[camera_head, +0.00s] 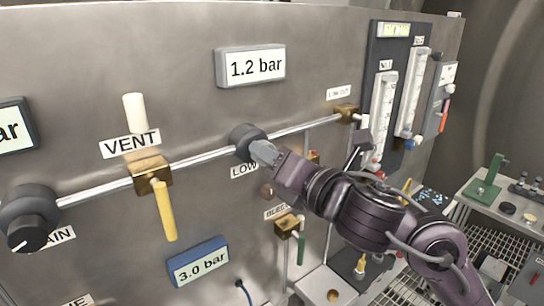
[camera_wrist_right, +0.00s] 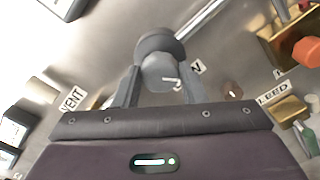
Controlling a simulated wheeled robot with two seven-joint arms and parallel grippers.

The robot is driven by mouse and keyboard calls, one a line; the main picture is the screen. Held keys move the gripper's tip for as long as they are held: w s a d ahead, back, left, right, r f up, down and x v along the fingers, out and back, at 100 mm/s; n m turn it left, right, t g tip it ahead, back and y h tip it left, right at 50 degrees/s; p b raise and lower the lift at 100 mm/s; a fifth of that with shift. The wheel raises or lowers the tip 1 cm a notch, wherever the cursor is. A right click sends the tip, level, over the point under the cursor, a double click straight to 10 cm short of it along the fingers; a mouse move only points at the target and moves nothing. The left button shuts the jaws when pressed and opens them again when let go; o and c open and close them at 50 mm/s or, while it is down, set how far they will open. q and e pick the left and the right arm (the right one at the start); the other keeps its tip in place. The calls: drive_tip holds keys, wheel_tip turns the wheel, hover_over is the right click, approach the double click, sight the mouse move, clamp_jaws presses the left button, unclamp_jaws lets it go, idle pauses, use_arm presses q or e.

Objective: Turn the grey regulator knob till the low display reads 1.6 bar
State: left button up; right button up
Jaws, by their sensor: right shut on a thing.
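The grey regulator knob (camera_wrist_right: 160,72) sits between the two fingers of my right gripper (camera_wrist_right: 161,88) in the right wrist view, with a small white pointer on its face. In the head view its dark round body (camera_head: 243,136) shows on the steel panel above the LOW label (camera_head: 244,171), and the knob front is mostly hidden by my right gripper (camera_head: 264,152). My right gripper is shut on the knob. The display above the knob (camera_head: 251,66) reads 1.2 bar. My left gripper is not in view.
A yellow-handled VENT valve (camera_head: 164,207) is on the pipe to the left. A black MAIN knob (camera_head: 28,232) is at far left. A lower blue display (camera_head: 199,262) reads 3.0 bar. Flow tubes (camera_head: 381,115) stand at right.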

drive_tip(key=m, duration=0.4)
drive_tip(key=shift+m+p, duration=0.3)
drive_tip(key=shift+m, duration=0.1)
drive_tip(key=shift+f, duration=0.1)
drive_tip(key=o, duration=1)
drive_tip(key=b+v, duration=0.1)
drive_tip(key=v, duration=0.7)
drive_tip(key=shift+w, duration=0.15)
